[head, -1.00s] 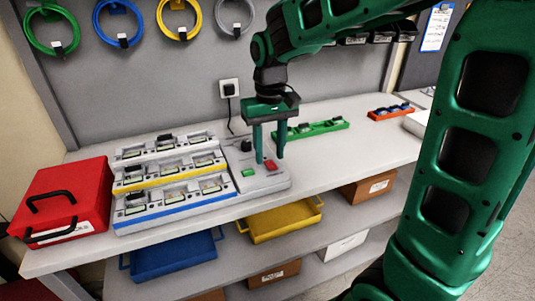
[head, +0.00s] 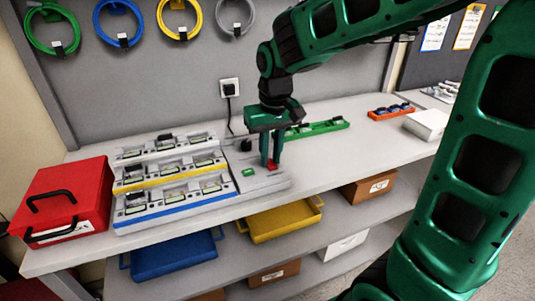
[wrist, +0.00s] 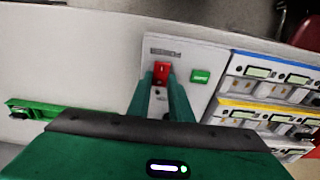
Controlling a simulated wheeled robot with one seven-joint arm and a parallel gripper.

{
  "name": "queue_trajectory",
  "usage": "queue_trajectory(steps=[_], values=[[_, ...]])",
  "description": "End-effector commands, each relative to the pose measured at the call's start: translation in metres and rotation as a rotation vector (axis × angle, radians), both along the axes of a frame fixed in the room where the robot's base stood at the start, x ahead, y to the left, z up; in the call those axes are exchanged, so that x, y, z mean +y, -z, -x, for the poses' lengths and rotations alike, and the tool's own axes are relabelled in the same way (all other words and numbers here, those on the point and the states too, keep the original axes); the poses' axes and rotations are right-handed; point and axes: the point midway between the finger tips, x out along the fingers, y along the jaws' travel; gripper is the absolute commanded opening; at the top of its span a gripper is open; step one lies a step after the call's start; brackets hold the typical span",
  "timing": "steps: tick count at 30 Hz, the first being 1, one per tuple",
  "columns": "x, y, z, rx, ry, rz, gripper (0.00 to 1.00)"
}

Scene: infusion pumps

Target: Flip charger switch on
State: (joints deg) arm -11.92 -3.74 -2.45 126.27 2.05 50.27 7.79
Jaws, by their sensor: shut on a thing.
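The charger (head: 222,200) is a grey unit on the bench with three stepped rows of bays edged white, yellow and blue. Its right-hand panel (head: 262,186) carries a red switch (head: 272,167) and a green button (head: 249,172). My gripper (head: 270,163) points down over this panel, its fingers close together at the red switch. In the wrist view the red switch (wrist: 161,71) shows between the fingertips (wrist: 164,82), which are shut on it. The green button (wrist: 200,76) sits beside it, clear of the fingers. The switch's lower part is hidden.
A red case (head: 62,205) stands left of the charger. A green tray (head: 320,129) lies behind and right of my gripper, with an orange tray (head: 391,111) and a white box (head: 428,124) farther right. The bench front right of the panel is clear.

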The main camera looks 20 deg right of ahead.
Motion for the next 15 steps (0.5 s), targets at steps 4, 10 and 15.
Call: queue_trajectory(steps=[4,10,15], values=[[-0.0001,-0.0002,0.0044,-0.092,0.0,0.0,0.0],[-0.0002,-0.0002,0.0052,-0.146,-0.001,0.001,0.0],[-0.0003,0.0,0.005,-0.147,-0.001,0.001,0.0]])
